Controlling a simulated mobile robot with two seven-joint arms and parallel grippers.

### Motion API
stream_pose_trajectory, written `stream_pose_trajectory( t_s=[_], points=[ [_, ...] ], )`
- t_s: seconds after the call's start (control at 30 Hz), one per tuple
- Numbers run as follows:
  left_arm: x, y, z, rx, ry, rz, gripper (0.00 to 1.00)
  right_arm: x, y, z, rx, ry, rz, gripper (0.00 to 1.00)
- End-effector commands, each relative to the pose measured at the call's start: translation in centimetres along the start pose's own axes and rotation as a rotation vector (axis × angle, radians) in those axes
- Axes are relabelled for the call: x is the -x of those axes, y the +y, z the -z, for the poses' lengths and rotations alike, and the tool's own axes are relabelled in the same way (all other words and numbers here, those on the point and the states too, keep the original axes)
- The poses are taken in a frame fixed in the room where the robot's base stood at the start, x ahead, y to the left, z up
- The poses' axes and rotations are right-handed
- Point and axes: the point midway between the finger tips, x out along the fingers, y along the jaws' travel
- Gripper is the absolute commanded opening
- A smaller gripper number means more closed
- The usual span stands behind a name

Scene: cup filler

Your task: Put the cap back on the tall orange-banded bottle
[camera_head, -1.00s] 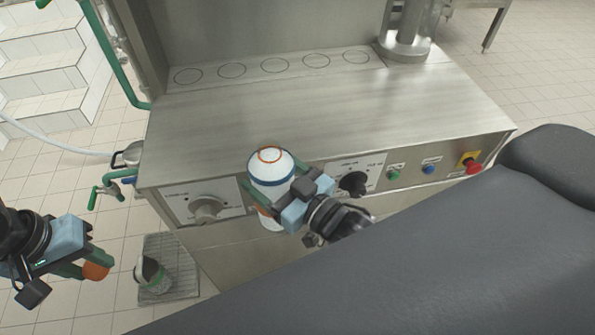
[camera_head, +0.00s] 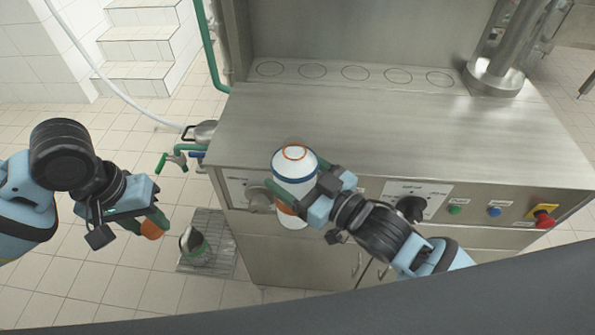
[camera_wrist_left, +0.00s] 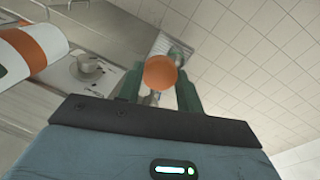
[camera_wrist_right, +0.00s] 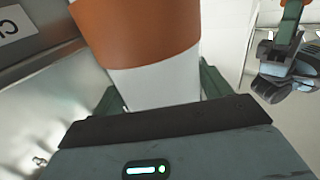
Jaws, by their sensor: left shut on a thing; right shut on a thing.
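The tall white bottle (camera_head: 294,167) with a blue line and an orange band is upright in my right gripper (camera_head: 297,205), in front of the machine's front panel. Its top shows an orange-rimmed mouth with no cap on it. The right wrist view shows the orange band (camera_wrist_right: 135,28) between the fingers. My left gripper (camera_head: 150,222) is shut on the orange cap (camera_head: 152,230), to the left of the bottle and apart from it. The cap also shows in the left wrist view (camera_wrist_left: 160,72), where the bottle (camera_wrist_left: 30,50) is at the left edge.
The steel machine (camera_head: 400,140) has a bare top with several marked circles at the back. Knobs and a red stop button (camera_head: 544,221) are on its front. A floor grate (camera_head: 222,262) holds a small dark-and-green container (camera_head: 195,246). A green-handled tap (camera_head: 178,158) juts out at the left.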

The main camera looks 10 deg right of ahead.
Motion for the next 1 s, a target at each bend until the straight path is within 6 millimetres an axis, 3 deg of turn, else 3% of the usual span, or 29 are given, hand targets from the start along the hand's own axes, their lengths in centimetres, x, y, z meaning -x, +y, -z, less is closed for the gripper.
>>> stream_pose_trajectory(
  t_s=[0.23, 0.37, 0.7, 1.0],
  points=[
    [0.2, 0.5, 0.3, -0.008, 0.001, 0.0, 0.16, 0.0, 0.0, 0.2, 0.001, 0.004, 0.0, 0.16],
    [0.8, 2.3, 1.5, -0.042, -0.002, 0.006, 0.16, 0.0, 0.0, 0.3, 0.002, 0.007, 0.0, 0.16],
    [4.4, 11.9, 5.8, -0.23, -0.032, 0.05, 0.16, 0.0, 0.0, 0.5, 0.003, 0.01, 0.0, 0.16],
    [9.0, 20.8, 7.3, -0.409, -0.054, 0.091, 0.16, 0.0, 0.0, 0.5, 0.003, 0.011, 0.0, 0.16]
  ],
)
